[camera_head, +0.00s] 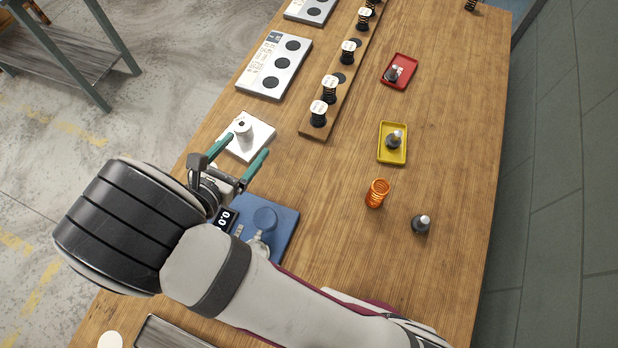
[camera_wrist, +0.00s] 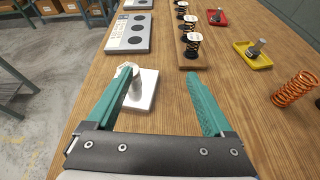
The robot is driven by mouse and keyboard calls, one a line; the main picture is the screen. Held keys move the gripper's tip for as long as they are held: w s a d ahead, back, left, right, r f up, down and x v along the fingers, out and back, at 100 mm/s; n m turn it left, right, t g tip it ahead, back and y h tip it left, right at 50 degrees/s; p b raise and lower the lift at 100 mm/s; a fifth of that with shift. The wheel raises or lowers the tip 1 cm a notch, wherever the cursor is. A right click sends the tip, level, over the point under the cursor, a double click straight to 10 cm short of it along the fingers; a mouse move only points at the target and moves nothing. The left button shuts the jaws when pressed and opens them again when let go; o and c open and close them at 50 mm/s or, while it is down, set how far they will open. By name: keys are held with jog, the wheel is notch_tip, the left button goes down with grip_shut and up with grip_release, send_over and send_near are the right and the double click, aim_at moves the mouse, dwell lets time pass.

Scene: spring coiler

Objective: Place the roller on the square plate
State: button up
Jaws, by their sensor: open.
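Nothing is held between the fingers. In the wrist view, the plate (camera_wrist: 151,84) lies ahead and the roller (camera_wrist: 135,87) shows partly behind the left finger. I cannot tell whether that finger touches the roller.
Beyond the plate lies a grey panel with dark discs (camera_head: 273,65); right of it is a wooden rack (camera_head: 343,90) with springs. A yellow tray (camera_head: 392,157), red tray (camera_head: 405,66), orange spring (camera_head: 377,193) and dark peg (camera_head: 421,225) stand farther right. A blue gauge base (camera_head: 283,222) is nearer.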

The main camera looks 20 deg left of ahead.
jog(key=w+d+r+m+g+h, duration=0.2)
jog(key=d+r+m+h, duration=0.1)
jog(key=d+m, duration=0.3)
jog(key=w+d+r+m+g+h, duration=0.2)
jog(key=d+m, duration=0.2)
jog(key=d, duration=0.4)
jog(key=w+d+r+m+g+h, duration=0.2)
jog(key=d+r+m+h, duration=0.15)
jog(key=d, duration=0.35)
jog(key=s+d+r+m+g, duration=0.1)
jog(key=s+d+m+g, duration=0.5)
jog(key=d+m, duration=0.45)
jog(key=s+r+m+g+y, duration=0.1)
jog(key=s+r+m+y, duration=0.1)
jog(key=s+m+y, duration=0.8)
jog(key=s+m, duration=0.1)
jog(key=m, duration=0.5)
jog(key=shift+g, duration=0.4)
